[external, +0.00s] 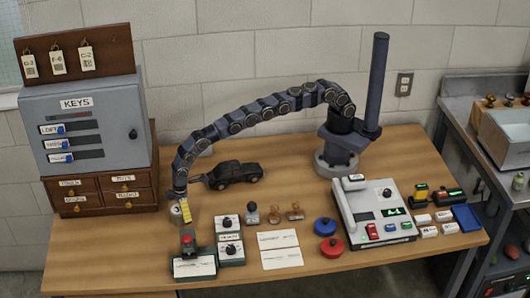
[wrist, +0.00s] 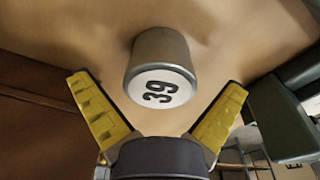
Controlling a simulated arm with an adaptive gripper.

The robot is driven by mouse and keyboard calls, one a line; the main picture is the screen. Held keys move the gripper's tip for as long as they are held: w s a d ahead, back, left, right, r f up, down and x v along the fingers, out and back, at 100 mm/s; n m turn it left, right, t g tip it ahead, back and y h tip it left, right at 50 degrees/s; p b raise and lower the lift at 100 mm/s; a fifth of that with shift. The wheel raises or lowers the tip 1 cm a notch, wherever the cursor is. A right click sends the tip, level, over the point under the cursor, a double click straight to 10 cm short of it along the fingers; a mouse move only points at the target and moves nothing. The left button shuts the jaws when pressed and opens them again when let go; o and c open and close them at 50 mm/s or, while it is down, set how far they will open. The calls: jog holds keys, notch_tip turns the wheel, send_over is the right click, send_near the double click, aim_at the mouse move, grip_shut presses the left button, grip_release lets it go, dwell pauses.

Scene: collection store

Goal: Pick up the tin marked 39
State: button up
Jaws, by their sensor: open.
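The tin marked 39 (wrist: 158,58) is a small grey metal cylinder with a white label. In the wrist view its labelled end faces me, between and just beyond the tips of my gripper's yellow fingers. In the external view the tin (external: 176,215) sits on the table at the left, partly hidden by my gripper (external: 184,208). My gripper (wrist: 160,95) is open, with one finger on each side of the tin. A gap shows between the tin and both fingers in the wrist view.
A wooden drawer unit (external: 105,192) with a grey key cabinet stands to the left. A box with a red button (external: 193,266) is in front of the tin. A black toy truck (external: 235,174) is behind to the right. Bare table (external: 120,245) lies front left.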

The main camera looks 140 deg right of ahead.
jog(key=shift+w+f, duration=0.1)
jog(key=shift+f, duration=0.45)
jog(key=c, duration=1.2)
jog(key=shift+o, duration=0.2)
